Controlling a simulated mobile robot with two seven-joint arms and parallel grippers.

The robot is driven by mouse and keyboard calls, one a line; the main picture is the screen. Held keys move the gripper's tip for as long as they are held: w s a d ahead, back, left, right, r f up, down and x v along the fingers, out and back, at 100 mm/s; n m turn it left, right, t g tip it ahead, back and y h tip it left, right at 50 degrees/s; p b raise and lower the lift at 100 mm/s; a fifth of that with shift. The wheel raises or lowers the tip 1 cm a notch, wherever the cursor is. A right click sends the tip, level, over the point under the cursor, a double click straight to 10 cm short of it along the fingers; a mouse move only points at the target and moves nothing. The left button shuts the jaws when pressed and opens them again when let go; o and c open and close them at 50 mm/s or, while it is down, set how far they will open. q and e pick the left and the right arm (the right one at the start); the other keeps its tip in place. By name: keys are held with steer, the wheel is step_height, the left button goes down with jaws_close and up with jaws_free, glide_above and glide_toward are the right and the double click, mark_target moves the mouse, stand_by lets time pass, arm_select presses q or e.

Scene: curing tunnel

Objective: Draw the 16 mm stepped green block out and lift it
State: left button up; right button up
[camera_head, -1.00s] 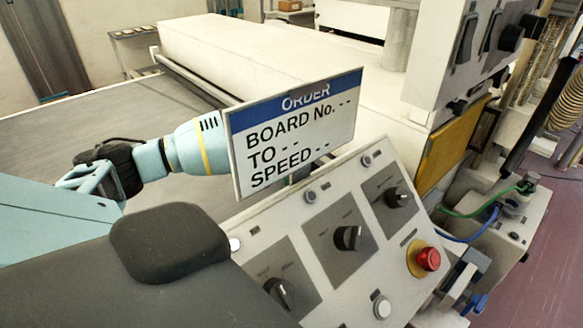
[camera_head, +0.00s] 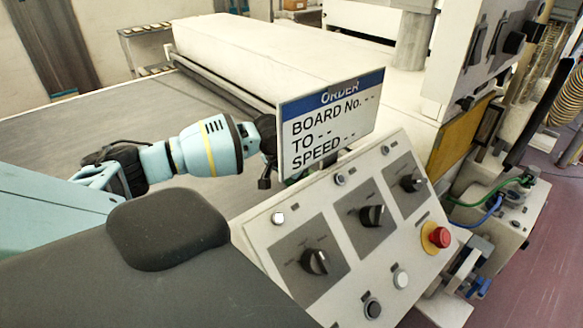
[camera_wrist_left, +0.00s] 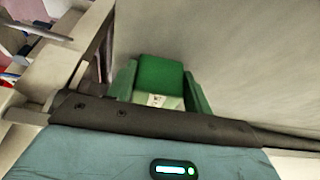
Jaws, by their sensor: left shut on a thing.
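The green block (camera_wrist_left: 161,72) is in the left wrist view, just beyond the dark front edge of my gripper, with a small pale patch on its near part. Narrow green pieces flank it on both sides; I cannot tell whether they are fingers or part of the block. My left gripper (camera_head: 268,152) is shut on the block. In the head view it is beside and partly behind the order sign, which hides its fingertips. Only a sliver of green shows below the sign there, so the block's steps and its height above any surface are unclear. My right gripper is not in view.
The order sign (camera_head: 331,118) stands above a sloped control panel (camera_head: 335,225) with several knobs and a red button (camera_head: 439,237). A grey conveyor belt (camera_head: 75,135) lies behind my arm, leading to the long white tunnel housing (camera_head: 270,55). The belt looks clear.

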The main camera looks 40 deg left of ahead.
arm_select(q)
steer(key=o, duration=1.1)
steer(key=v, duration=0.7)
steer(key=shift+r+p, duration=0.4)
steer(key=shift+s, duration=0.15)
